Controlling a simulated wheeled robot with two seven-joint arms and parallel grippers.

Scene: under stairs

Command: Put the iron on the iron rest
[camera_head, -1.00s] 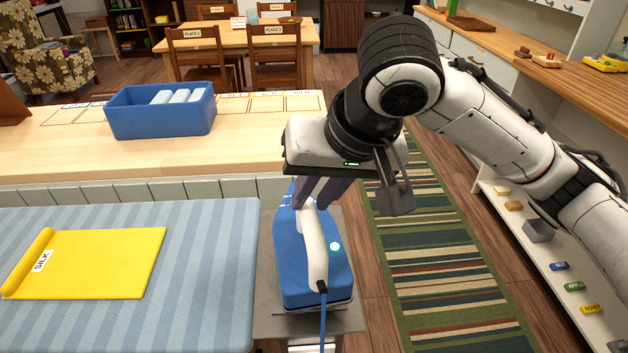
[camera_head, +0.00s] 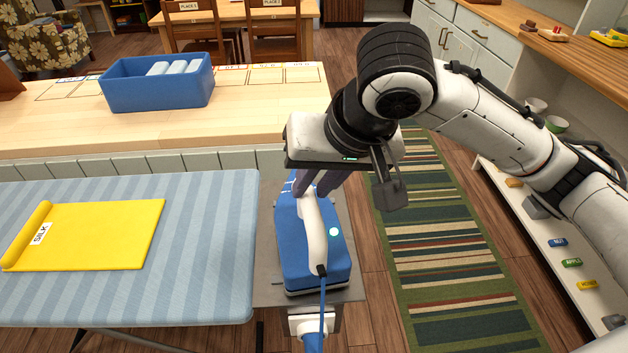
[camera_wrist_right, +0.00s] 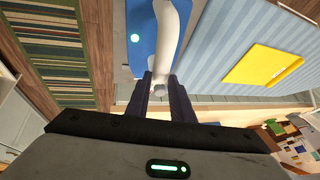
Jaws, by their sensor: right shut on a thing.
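The iron (camera_head: 294,250) is blue with a white handle, a lit dot and a blue cord at its rear. It is over the grey metal iron rest (camera_head: 268,280), at the right end of the ironing board; whether its sole touches the rest is hard to tell. My right gripper (camera_head: 318,184) is shut on the front of the white handle. In the right wrist view the dark fingers (camera_wrist_right: 163,90) close around the handle (camera_wrist_right: 172,25), with the blue body beside it. My left gripper is not in view.
The blue striped ironing board (camera_head: 200,250) holds a yellow cloth (camera_head: 95,235) labelled SILK. Behind it, a wooden counter (camera_head: 250,115) carries a blue bin (camera_head: 160,85). A striped rug (camera_head: 440,260) covers the floor at right. White shelving stands at the far right.

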